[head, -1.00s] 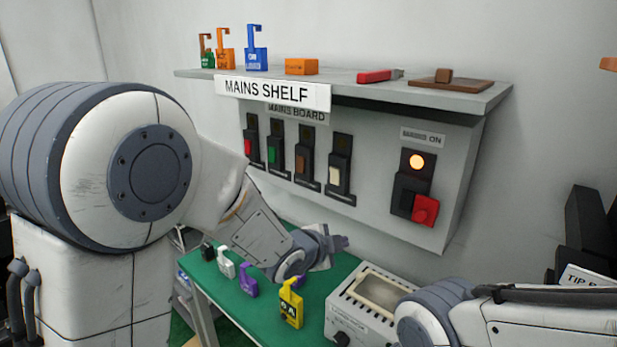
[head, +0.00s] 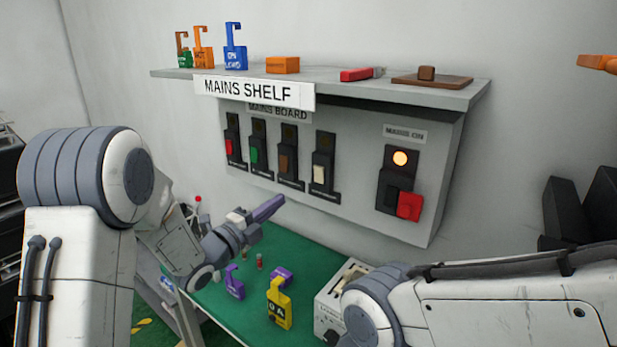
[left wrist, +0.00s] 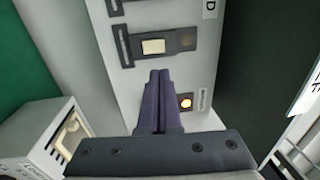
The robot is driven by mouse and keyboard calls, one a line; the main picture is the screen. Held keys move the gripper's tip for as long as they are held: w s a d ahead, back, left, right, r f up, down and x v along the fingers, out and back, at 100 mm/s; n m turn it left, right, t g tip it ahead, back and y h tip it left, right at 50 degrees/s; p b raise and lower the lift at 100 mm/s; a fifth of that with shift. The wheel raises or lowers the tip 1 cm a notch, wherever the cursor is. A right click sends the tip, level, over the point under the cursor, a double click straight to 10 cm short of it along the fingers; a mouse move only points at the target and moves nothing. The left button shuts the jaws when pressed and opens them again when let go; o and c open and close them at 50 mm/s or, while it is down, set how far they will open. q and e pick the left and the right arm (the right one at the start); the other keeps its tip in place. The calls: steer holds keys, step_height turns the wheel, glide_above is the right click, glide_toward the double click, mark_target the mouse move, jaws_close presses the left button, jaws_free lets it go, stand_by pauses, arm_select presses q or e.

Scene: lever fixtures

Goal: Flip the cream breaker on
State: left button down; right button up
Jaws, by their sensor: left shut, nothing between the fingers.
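The cream breaker (head: 319,174) is the rightmost of the row on the grey mains board (head: 360,205). Its cream toggle sits low in a black housing, and the small lamp above it is dark. It also shows in the left wrist view (left wrist: 153,46), beyond the fingertips. My left gripper (head: 281,200) is shut and empty, its purple fingers pointing towards the board, below and left of the cream breaker and apart from it. The closed fingers show in the left wrist view (left wrist: 159,74). My right arm enters from the right; its gripper is out of view.
Brown (head: 287,165), green (head: 254,155) and red (head: 229,147) breakers stand left of the cream one. A red mains switch (head: 409,206) with a lit lamp is to the right. The shelf (head: 370,90) overhangs the board. Tags stand on the green table (head: 235,310).

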arm_select(q)
steer(key=p, duration=0.8)
glide_toward(317, 170)
steer(key=x, duration=0.5)
steer(key=shift+d+r, duration=0.1)
steer(key=shift+d, duration=0.1)
steer(key=shift+x, duration=0.8)
steer(key=shift+f, duration=0.2)
steer(key=shift+w+a, duration=0.1)
steer(key=shift+a, duration=0.05)
